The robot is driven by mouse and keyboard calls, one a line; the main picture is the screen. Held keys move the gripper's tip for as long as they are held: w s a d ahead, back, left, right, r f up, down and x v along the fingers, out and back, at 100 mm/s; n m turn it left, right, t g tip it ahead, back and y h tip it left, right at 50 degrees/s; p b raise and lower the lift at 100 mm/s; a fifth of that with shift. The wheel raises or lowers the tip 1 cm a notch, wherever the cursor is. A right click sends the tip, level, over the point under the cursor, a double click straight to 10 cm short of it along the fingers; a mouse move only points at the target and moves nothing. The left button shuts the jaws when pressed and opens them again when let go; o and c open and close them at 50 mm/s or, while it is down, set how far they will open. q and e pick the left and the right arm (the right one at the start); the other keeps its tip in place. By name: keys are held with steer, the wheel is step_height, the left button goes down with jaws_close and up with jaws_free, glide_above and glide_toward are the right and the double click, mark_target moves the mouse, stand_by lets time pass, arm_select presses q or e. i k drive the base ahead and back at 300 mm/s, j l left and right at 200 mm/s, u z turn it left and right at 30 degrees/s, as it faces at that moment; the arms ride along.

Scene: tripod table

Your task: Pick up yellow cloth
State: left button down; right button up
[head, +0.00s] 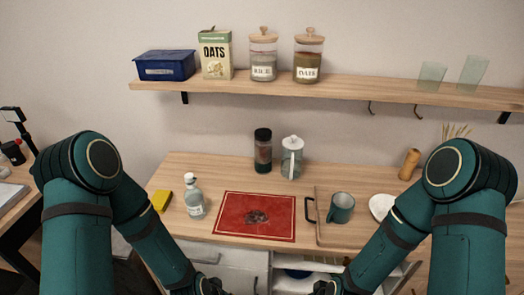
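The yellow cloth (162,201) lies on the left part of the wooden counter, left of a clear bottle. It looks like a small folded yellow block; my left arm passes close in front of it. My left gripper (212,288) is at the bottom edge of the head view, low in front of the counter, right of and nearer than the cloth. My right gripper (325,288) is also at the bottom edge, in front of the open drawer area. Both grippers are mostly cut off by the frame, so their fingers are hidden.
A clear bottle (194,197) stands just right of the cloth. A shelf (350,90) with jars hangs above.

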mark_target(162, 199)
steer(key=u, duration=1)
